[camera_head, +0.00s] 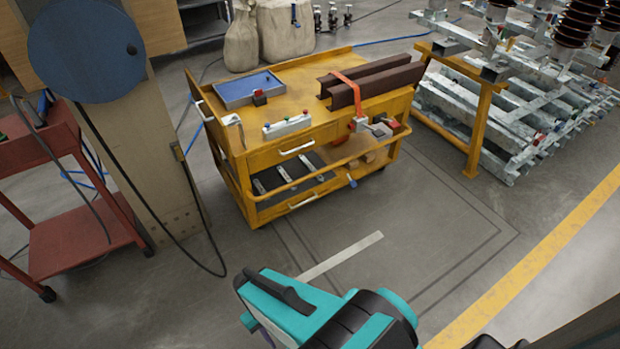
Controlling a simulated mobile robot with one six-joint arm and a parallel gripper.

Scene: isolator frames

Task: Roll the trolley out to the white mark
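The yellow trolley (240,190) stands on the grey floor in the upper middle. A pale handle (200,108) is on its left end. On its top are dark steel beams (375,83) with an orange strap, a blue tray (248,89) and a white switch box (287,126). Its lower shelf holds dark tools. The white mark (342,257) is a straight strip on the floor in front of the trolley, with bare floor between them. The teal and black end part of my arm is at the bottom, apart from the trolley. My gripper's fingers do not show.
A yellow barrier frame (480,125) and stacked metal frames (520,110) stand right of the trolley. A red cart (80,220) and a post with a blue disc (86,48) stand left. A black cable hangs to the floor. The floor around the mark is clear.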

